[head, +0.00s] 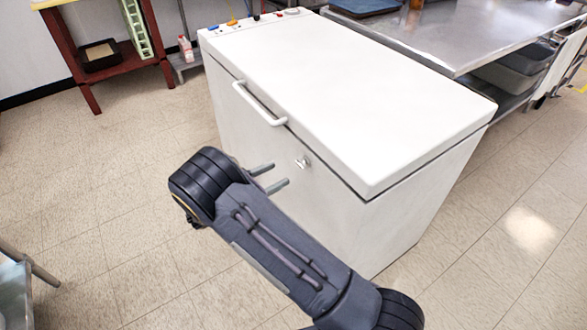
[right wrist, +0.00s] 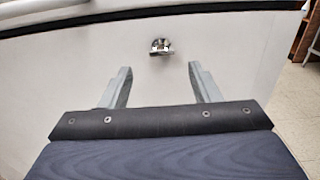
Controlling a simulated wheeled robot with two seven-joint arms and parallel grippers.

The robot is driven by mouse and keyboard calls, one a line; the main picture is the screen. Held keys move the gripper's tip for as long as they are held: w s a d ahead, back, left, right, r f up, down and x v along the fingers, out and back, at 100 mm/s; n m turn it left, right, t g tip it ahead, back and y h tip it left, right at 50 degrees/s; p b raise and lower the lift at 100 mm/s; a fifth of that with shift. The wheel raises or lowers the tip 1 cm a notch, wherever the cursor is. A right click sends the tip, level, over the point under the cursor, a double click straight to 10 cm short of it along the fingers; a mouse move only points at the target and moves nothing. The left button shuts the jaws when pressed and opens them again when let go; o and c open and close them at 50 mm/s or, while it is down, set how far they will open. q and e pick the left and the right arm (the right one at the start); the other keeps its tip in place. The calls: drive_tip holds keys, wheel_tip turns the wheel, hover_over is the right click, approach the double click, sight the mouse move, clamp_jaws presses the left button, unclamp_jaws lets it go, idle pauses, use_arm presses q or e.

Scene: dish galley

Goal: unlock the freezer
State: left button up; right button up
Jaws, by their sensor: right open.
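The white chest freezer (head: 350,95) stands in the middle of the head view with its lid shut. A curved white handle (head: 258,106) is on its front edge. A small silver lock (head: 303,161) is on the front face below the lid seam; it also shows in the right wrist view (right wrist: 161,46), with a metal piece sticking out of it. My right gripper (head: 279,175) is open and empty in front of the freezer face, left of the lock in the head view. In the right wrist view its two fingers (right wrist: 158,80) point toward the lock, which lies between and beyond them. My left gripper is out of view.
A steel table (head: 460,35) with grey bins under it stands behind the freezer at right. A red-brown shelf (head: 100,55) is at back left. Small coloured objects (head: 232,22) sit on the lid's far left end. Tiled floor is clear at left and right front.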

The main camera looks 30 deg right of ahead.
sight(298, 164)
drive_tip(key=d, duration=0.7)
drive_tip(key=shift+w, duration=0.2)
drive_tip(key=shift+a, duration=0.1)
drive_tip(key=c, duration=1)
